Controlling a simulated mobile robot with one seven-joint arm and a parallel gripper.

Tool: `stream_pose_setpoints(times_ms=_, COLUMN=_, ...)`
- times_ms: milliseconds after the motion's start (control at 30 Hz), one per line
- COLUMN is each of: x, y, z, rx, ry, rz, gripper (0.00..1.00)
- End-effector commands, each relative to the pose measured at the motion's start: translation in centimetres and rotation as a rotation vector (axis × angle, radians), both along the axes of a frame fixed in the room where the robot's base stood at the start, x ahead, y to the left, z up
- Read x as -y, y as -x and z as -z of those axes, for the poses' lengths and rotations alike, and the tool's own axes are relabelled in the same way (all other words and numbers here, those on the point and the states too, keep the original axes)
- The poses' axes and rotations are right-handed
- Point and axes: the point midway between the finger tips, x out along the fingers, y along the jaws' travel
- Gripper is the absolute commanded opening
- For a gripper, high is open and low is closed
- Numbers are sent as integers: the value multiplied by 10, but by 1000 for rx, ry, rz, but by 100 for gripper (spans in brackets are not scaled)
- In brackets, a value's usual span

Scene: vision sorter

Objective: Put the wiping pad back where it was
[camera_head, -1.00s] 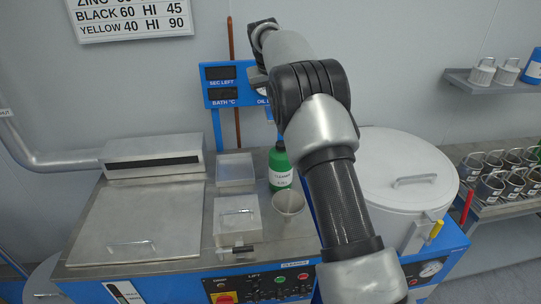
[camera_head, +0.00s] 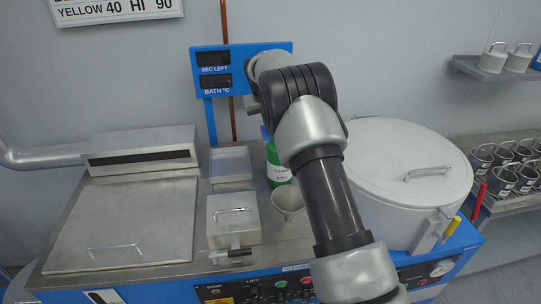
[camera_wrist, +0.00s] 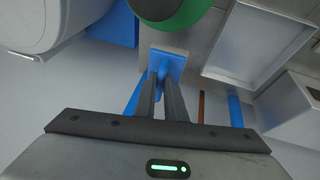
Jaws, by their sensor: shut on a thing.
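In the wrist view my gripper (camera_wrist: 163,88) is shut on a blue piece (camera_wrist: 168,62), which I take for the wiping pad. Its flat end shows beyond the fingertips and a narrower blue part sits between them. The green bottle (camera_wrist: 172,10) is close beyond the pad in that view; I cannot tell whether they touch.
A large white lidded drum (camera_head: 405,165) is to the right. A blue display panel (camera_head: 240,60) rises behind. Mugs (camera_head: 505,170) fill the right rack.

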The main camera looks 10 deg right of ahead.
Motion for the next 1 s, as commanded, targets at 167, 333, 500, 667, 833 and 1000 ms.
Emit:
stream_pose_setpoints(times_ms=167, x=0, y=1, z=34, rx=-5, ry=2, rz=0, gripper=0)
stream_pose_setpoints(times_ms=333, x=0, y=0, z=48, rx=-2, ry=1, rz=1, gripper=0)
stream_pose_setpoints(times_ms=500, x=0, y=1, z=68, rx=-5, ry=2, rz=0, gripper=0)
stream_pose_setpoints(times_ms=667, x=1, y=1, z=84, rx=-3, ry=1, rz=0, gripper=0)
stream_pose_setpoints(times_ms=833, x=1, y=0, z=84, rx=-2, ry=1, rz=0, gripper=0)
stream_pose_setpoints(times_ms=1000, x=0, y=0, z=89, rx=-2, ry=1, rz=1, gripper=0)
